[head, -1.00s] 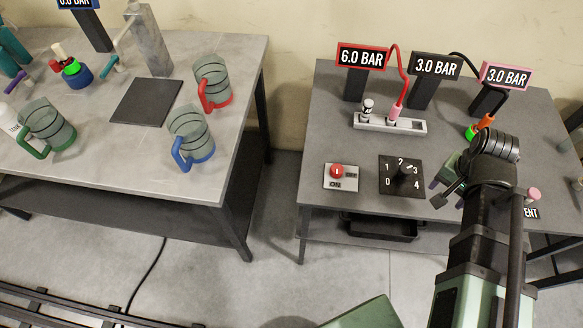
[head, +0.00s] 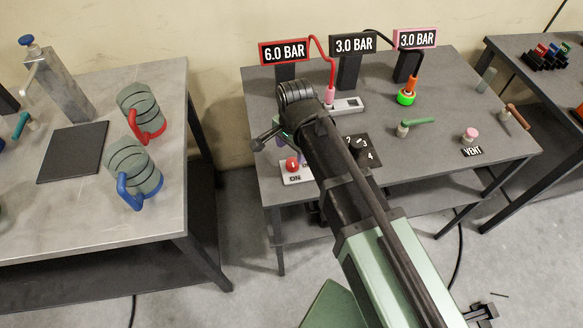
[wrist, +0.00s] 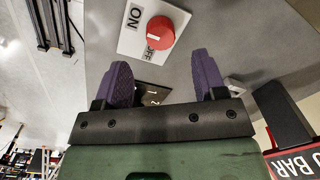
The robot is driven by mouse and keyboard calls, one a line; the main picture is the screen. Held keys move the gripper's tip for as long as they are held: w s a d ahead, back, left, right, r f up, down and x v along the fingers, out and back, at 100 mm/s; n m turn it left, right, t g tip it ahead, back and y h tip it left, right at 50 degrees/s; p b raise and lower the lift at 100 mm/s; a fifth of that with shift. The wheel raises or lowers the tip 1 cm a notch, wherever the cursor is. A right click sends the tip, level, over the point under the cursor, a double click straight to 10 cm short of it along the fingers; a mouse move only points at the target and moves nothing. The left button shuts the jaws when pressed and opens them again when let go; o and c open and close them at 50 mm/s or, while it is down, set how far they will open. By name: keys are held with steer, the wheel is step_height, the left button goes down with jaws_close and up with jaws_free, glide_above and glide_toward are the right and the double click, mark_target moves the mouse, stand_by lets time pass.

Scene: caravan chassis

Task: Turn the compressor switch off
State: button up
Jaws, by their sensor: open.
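The compressor switch is a red round knob (wrist: 160,32) with a small white mark, on a white plate (wrist: 128,42) labelled ON and OFF. In the head view the red knob (head: 292,165) sits at the front left of the grey bench, partly beside my arm. My gripper (wrist: 162,73) has two purple fingers, spread apart and empty. In the wrist view the knob lies just beyond the fingertips, roughly centred between them. In the head view my gripper (head: 281,143) is mostly hidden behind my wrist, close to the switch.
A black numbered dial (head: 365,149) is right of the switch, partly behind my arm. A white socket strip (head: 348,106) and the 6.0 BAR sign (head: 285,53) stand behind. A green-handled valve (head: 415,123) and pink VENT button (head: 470,135) are to the right.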

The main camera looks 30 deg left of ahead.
mark_target(292, 162)
step_height(292, 162, down, 6)
steer(key=b, duration=0.4)
steer(key=shift+a+f, duration=0.15)
steer(key=shift+f, duration=0.05)
steer(key=shift+r, duration=0.15)
steer(key=shift+c, duration=0.4)
steer(key=c, duration=0.8)
steer(key=shift+c, duration=0.2)
